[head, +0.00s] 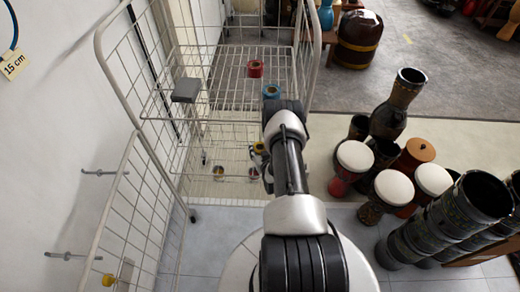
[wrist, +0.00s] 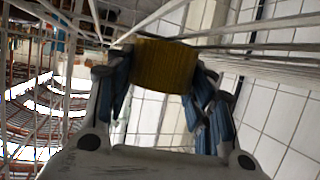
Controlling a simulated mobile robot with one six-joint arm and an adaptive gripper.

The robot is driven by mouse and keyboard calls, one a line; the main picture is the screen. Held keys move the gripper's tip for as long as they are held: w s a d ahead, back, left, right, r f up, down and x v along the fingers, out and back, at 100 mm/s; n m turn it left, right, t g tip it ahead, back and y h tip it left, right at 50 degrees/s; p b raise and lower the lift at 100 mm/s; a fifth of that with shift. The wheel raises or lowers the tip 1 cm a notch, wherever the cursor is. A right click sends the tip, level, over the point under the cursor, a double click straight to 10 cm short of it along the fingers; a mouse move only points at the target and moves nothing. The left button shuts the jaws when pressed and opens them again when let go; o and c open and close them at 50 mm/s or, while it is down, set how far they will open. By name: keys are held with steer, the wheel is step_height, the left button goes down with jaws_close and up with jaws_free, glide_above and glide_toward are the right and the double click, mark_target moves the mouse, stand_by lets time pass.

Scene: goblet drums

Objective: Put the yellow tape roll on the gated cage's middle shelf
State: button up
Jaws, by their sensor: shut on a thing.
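The yellow tape roll (wrist: 163,65) sits between the fingers of my gripper (wrist: 158,78) in the wrist view. The blue finger pads press on both sides of it, so my gripper is shut on it. In the head view a bit of yellow (head: 259,148) shows beside my arm, which hides most of the gripper. The gated cage (head: 150,110) is a white wire frame at the left. Its wire shelf (head: 225,88) carries a red tape roll (head: 256,68) and a teal tape roll (head: 271,91). The gate (head: 110,220) stands swung open along the left wall.
Small rolls (head: 219,172) lie low in the cage. A grey box (head: 186,90) is fixed at the cage's left side. Several drums stand at the right, among them a white-topped one (head: 354,156) and a tall goblet drum (head: 398,103).

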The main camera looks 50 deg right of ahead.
steer(key=shift+f, duration=0.2)
steer(key=o, duration=1.1)
steer(key=shift+c, duration=0.2)
steer(key=shift+r, duration=0.15)
steer(key=shift+s+a+r, duration=0.15)
steer(key=shift+s+r, duration=0.05)
steer(key=shift+s, duration=0.05)
steer(key=p+v, duration=0.4)
steer(key=v, duration=0.7)
steer(key=shift+s, duration=0.2)
